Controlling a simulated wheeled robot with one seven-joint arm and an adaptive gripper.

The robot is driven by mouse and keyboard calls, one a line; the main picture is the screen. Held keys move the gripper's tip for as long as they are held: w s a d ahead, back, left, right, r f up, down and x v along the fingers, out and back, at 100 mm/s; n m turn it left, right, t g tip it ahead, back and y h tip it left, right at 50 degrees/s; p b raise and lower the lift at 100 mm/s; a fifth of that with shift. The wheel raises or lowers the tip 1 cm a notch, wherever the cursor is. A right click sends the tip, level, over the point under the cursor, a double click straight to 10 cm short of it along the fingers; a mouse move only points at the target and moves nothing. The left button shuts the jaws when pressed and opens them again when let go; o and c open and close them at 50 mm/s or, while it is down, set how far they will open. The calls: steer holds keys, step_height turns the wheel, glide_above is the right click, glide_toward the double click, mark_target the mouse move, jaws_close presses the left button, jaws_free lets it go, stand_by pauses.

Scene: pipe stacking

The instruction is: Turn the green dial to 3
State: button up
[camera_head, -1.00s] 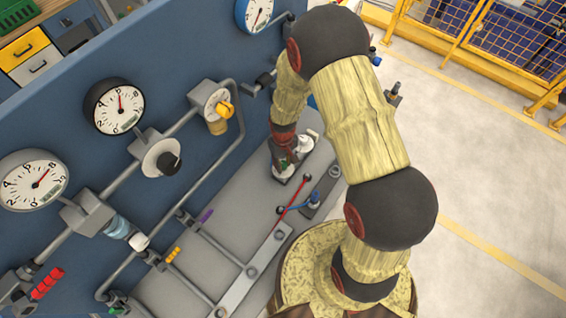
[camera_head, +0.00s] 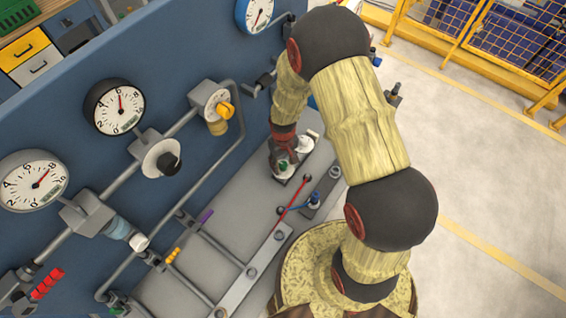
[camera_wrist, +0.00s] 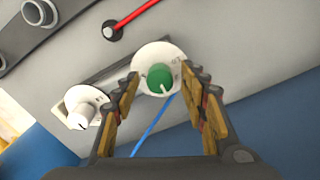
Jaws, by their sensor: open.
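The green dial (camera_wrist: 160,77) sits on a white round scale plate (camera_wrist: 152,56) in the wrist view, with a pale pointer mark toward the bottom of the picture. The scale figures are too small to read surely. My gripper (camera_wrist: 165,82) is open, with one finger on each side of the dial and a gap showing around it. In the head view the green dial (camera_head: 283,165) is a small spot beside my gripper (camera_head: 285,160), partly hidden by it.
A white knob (camera_wrist: 83,115) on its own plate stands close left of the dial. A red lever (camera_head: 295,190) and a blue-knobbed lever (camera_head: 314,199) lie near on the grey bench (camera_head: 240,195). The blue panel (camera_head: 180,75) carries gauges and pipes.

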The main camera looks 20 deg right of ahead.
mark_target(283, 165)
step_height(283, 165, up, 12)
stand_by(0.5)
stand_by(0.5)
